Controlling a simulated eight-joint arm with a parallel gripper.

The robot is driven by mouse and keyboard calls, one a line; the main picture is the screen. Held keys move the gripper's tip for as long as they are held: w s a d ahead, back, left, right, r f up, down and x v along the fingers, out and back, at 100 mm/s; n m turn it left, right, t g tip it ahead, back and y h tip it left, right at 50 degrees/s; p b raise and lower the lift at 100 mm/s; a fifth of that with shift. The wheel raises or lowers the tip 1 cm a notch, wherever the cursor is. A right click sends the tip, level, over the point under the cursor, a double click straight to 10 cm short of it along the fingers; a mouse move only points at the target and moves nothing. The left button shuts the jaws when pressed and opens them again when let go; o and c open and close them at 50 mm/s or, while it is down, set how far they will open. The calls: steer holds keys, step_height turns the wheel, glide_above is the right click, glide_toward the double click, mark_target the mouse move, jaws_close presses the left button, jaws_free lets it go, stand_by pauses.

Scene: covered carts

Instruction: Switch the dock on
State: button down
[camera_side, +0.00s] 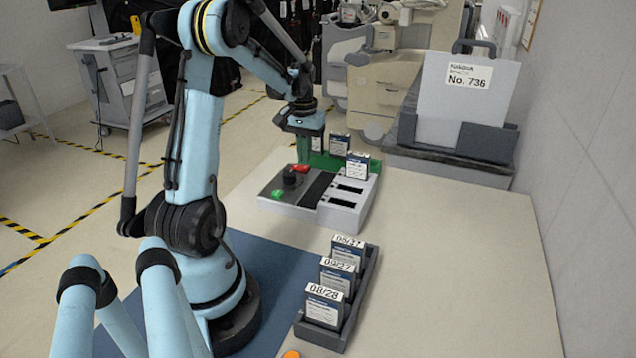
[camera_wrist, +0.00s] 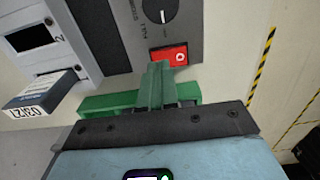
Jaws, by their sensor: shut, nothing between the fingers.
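The dock (camera_side: 343,214) is a grey and white box on the table, with a dark control panel. The panel has a black knob (camera_side: 291,177), a green button (camera_side: 278,194) at the near left and a red button at the far end. In the wrist view the red button (camera_wrist: 168,56) carries a white ring mark, and the knob (camera_wrist: 160,11) is beyond it. My gripper (camera_wrist: 160,66) has green fingers, shut and empty, with tips at the edge of the red button. I cannot tell whether they touch it. The green button is out of the wrist view.
A card (camera_side: 357,165) stands at the dock's far right, by a green piece (camera_side: 375,164). A dark rack (camera_side: 363,290) with several dated cards stands nearer. A cart with a white case (camera_side: 466,105) is behind. The table's right side (camera_side: 455,260) is clear.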

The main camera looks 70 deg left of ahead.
mark_target(307, 167)
steer(key=shift+f, duration=0.9)
stand_by(0.4)
steer(key=shift+r, duration=3.55)
steer(key=shift+w+d+r, duration=0.1)
steer(key=shift+w+d, duration=0.05)
steer(key=shift+d, duration=0.2)
steer(key=w+d+r+m+t+y, duration=0.1)
steer(key=w+d+r+m+t, duration=0.1)
steer(key=d, duration=0.6)
steer(key=w+d+r+m+t, duration=0.1)
steer(key=w+d+r+m, duration=0.15)
steer(key=d, duration=0.65)
steer(key=s+d+f+m+t, duration=0.1)
steer(key=s+d+m+t, duration=0.1)
steer(key=d, duration=0.5)
steer(key=s+d+f+m+t+h, duration=0.1)
steer(key=s+d+m+t, duration=0.1)
steer(key=d, duration=0.5)
steer(key=shift+s+d+f, duration=0.15)
steer(key=shift+s+d, duration=0.05)
steer(key=shift+d, duration=0.05)
